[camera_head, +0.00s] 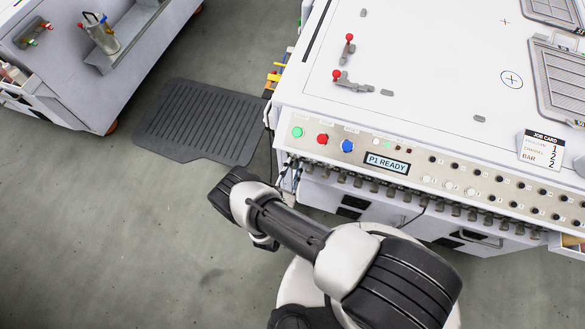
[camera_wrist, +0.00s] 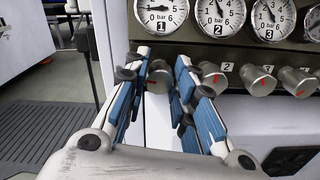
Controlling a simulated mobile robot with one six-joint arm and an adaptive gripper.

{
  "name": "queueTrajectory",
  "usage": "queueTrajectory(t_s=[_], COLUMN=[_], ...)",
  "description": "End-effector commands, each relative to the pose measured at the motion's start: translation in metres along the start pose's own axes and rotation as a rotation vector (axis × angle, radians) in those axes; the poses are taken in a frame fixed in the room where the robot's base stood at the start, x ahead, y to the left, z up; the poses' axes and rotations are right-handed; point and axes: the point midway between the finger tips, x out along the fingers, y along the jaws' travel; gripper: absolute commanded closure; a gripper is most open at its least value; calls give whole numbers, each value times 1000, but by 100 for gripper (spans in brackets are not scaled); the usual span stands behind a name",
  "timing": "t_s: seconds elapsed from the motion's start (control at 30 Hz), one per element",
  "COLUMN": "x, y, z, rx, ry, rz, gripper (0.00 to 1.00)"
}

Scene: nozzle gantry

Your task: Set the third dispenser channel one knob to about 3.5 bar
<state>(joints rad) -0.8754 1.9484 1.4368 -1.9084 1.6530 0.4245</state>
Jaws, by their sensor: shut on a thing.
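In the wrist view, my gripper (camera_wrist: 160,74) is closed around a silver round knob (camera_wrist: 157,82), the leftmost of the row. The blue-padded fingers stand on either side of it and hide part of it. Above it is the gauge marked 1 (camera_wrist: 161,13), scaled 0 to 6 bar; its needle points left, at roughly 1 bar. The gauges marked 2 (camera_wrist: 219,14) and 3 (camera_wrist: 271,15) have needles pointing up and slightly left. In the head view, my gripper is hidden, and the gauge faces do not show.
The head view shows a display reading "P1 READY" (camera_head: 388,163), coloured buttons, and a job card (camera_head: 541,149). A dark mat (camera_head: 200,120) lies left of the cabinet.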

Motion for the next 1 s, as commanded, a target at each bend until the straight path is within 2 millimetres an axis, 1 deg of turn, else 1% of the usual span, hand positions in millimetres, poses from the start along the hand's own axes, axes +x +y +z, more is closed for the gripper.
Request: queueTrajectory(t_s=[0.03,0.17,0.37,0.53,0.77,1.0], x=[0,0,0,0,0,0], y=[0,0,0,0,-1,-2], z=[0,0,0,0,0,0], rx=[0,0,13,67,226,450], ry=[0,0,0,0,0,1], rz=[0,0,0,0,0,0], gripper=[92,100,100,100,100,100])
